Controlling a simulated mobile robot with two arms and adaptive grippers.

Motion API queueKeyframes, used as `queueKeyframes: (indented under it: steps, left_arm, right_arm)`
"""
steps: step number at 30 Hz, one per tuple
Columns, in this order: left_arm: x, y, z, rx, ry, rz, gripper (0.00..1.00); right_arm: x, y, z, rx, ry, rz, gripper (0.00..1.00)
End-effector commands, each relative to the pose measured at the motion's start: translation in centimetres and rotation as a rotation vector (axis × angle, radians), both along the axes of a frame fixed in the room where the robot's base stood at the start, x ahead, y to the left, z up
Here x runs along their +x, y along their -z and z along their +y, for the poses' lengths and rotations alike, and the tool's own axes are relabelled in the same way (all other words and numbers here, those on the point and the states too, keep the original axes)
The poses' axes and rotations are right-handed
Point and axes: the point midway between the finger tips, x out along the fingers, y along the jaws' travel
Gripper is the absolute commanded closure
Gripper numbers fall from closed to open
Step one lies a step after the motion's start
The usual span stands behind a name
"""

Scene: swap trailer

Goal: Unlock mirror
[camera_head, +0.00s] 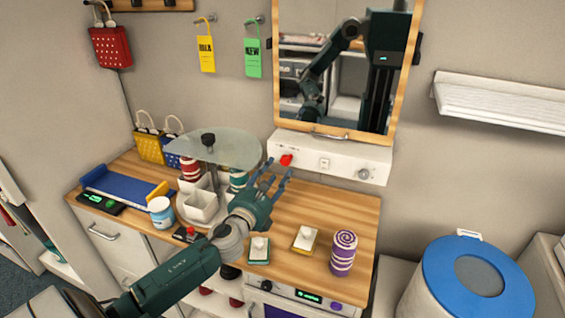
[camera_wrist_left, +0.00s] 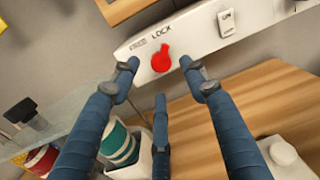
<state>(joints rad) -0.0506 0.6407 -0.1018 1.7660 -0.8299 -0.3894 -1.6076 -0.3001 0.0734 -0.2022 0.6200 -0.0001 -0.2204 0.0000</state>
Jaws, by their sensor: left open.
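The mirror (camera_head: 340,62) is a wood-framed panel on the wall, showing a reflection of my own arm and body. Below it is a white control panel (camera_head: 328,160) with a red lock knob (camera_head: 286,160) at its left. In the left wrist view the red knob (camera_wrist_left: 161,59) sits under the word LOCK, its narrow handle pointing up and slightly right. My left gripper (camera_head: 270,178) is open and empty, just below and in front of the knob. Its fingers (camera_wrist_left: 160,82) flank the knob in the wrist view, without visible contact. My right gripper is not in view.
The wooden counter (camera_head: 330,205) holds a round glass-topped stand (camera_head: 215,146), a purple striped can (camera_head: 343,253) and a white jar (camera_head: 161,212). A switch (camera_head: 324,163) and a round dial (camera_head: 363,173) lie right of the knob. A blue-lidded bin (camera_head: 436,267) stands at right.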

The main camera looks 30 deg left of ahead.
Motion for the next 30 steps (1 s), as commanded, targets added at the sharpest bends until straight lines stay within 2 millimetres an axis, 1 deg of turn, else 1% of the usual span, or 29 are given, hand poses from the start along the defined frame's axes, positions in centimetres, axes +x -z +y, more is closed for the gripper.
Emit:
queueKeyframes:
  steps: [1, 3, 6, 9, 13, 21, 26, 27, 28, 30]
  left_arm:
    - [1.1, -0.3, 0.2, -0.003, -0.003, -0.002, 0.55]
    - [2.3, -0.3, 0.4, -0.004, -0.002, -0.003, 0.55]
    - [3.7, -0.2, 0.7, -0.004, -0.002, -0.002, 0.55]
    - [4.7, -0.1, 0.9, -0.004, -0.002, -0.002, 0.55]
    - [5.4, 0.0, 1.0, -0.003, 0.000, -0.001, 0.55]
    - [5.4, 0.0, 1.0, -0.003, 0.000, 0.000, 0.55]
    - [5.4, 0.0, 1.0, -0.004, 0.000, 0.000, 0.87]
    - [5.4, 0.0, 1.0, -0.004, 0.000, 0.000, 0.95]
    - [5.4, 0.0, 1.0, -0.004, 0.000, -0.001, 1.00]
    - [5.4, 0.0, 1.0, -0.004, 0.000, -0.001, 1.00]
  right_arm:
    - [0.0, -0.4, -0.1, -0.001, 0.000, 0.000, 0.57]
    - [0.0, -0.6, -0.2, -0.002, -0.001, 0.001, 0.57]
    - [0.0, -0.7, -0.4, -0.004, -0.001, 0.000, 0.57]
    - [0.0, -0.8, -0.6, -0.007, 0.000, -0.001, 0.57]
    - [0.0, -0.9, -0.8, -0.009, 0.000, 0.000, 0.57]
    - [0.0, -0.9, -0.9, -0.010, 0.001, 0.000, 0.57]
    - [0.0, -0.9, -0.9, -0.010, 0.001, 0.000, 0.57]
    - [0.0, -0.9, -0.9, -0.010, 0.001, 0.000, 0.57]
    - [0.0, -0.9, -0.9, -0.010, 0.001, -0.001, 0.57]
    - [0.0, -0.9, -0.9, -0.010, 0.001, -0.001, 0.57]
